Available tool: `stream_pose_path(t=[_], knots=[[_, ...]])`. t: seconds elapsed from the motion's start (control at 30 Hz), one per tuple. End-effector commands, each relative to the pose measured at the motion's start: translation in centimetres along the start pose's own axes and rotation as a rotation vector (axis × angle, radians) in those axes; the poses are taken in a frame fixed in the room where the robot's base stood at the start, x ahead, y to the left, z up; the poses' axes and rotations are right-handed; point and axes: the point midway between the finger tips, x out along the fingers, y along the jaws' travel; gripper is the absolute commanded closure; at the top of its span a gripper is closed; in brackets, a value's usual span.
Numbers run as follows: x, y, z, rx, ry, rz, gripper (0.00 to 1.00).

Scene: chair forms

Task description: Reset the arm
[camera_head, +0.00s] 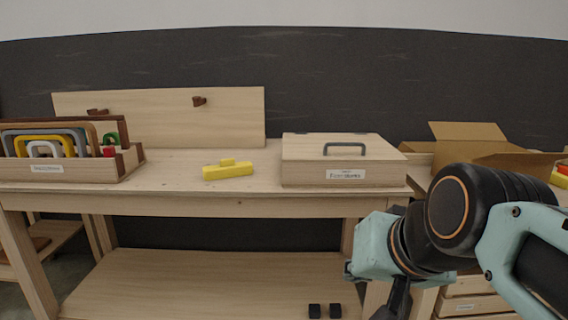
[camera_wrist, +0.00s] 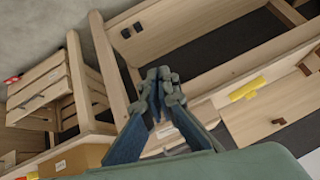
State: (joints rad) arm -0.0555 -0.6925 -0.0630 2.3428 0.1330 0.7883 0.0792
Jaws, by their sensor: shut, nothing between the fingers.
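My arm reaches in from the right in the head view, bent, in front of the workbench (camera_head: 180,202). Its gripper end points down and is mostly out of the picture at the bottom. In the wrist view my gripper (camera_wrist: 160,80) is shut, with its fingertips together and nothing between them. It hangs in free air in front of the bench, apart from every object.
On the bench are a rack (camera_head: 75,172) of coloured handle shapes, a yellow block (camera_head: 228,171) and a closed wooden box (camera_head: 300,174) with a grey handle. A cardboard box (camera_head: 465,135) stands at right. Two black blocks (camera_head: 314,311) are on the lower shelf (camera_head: 190,280).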

Motion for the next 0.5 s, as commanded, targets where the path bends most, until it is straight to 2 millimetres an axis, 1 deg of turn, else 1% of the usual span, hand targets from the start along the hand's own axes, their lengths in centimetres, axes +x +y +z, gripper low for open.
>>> stream_pose_path(t=[0.03,0.07,0.1,0.17,0.2,0.5], knots=[[1.4,1.5,3.7,-0.05,-0.059,0.046,1.0],[1.9,2.4,5.6,-0.085,-0.098,0.074,1.0],[2.6,3.7,8.2,-0.128,-0.149,0.112,1.0],[3.3,5.7,12.1,-0.194,-0.227,0.168,1.0],[0.8,4.5,9.1,-0.188,-0.209,0.156,1.0],[-5.3,2.6,4.0,-0.181,-0.206,0.151,1.0]])
